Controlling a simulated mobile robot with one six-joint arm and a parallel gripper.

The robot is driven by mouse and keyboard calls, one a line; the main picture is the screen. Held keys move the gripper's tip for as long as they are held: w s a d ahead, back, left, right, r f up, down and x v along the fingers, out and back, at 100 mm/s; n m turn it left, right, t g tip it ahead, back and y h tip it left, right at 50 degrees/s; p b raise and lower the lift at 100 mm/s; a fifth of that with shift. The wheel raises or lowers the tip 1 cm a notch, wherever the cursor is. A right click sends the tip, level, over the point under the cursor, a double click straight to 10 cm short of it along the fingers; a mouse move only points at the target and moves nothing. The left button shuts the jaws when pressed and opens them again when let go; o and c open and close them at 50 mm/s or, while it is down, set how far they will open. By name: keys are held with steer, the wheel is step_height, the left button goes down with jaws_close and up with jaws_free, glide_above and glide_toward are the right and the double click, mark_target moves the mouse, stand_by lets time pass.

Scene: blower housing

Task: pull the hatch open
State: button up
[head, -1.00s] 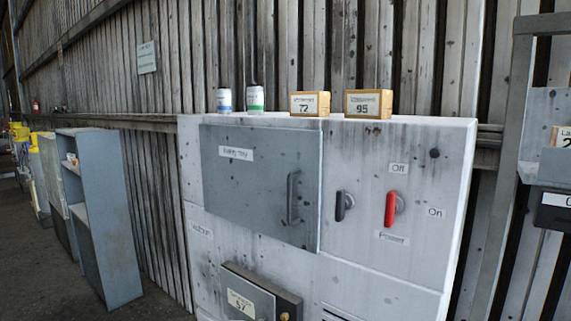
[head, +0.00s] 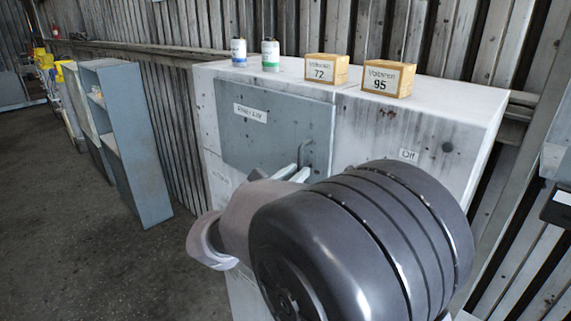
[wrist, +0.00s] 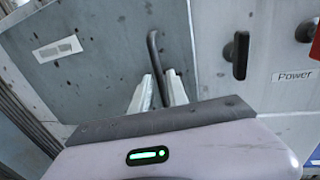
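The hatch (head: 245,140) is a flat grey panel with a white label on the front of the pale housing, and it looks shut. It also shows in the wrist view (wrist: 95,75). Its dark upright bar handle (wrist: 153,48) is near the hatch's right edge; in the head view its upper part (head: 308,150) shows. My gripper (wrist: 159,75) is at the handle with its two pale fingers apart, one on each side of the bar's lower part. Contact with the bar cannot be made out. My arm hides the housing's lower front in the head view.
The pale housing (head: 450,120) carries two small cans (head: 270,55) and two boxes (head: 388,79) on top. A black switch handle (wrist: 241,55) sits right of the hatch, with a red lever (wrist: 316,48) beyond. A grey shelf unit (head: 140,150) stands left; floor between is clear.

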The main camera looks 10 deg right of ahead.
steer(key=shift+x, duration=1.15)
steer(key=shift+c, duration=0.2)
steer(key=shift+s, duration=0.1)
jaws_close()
stand_by(0.3)
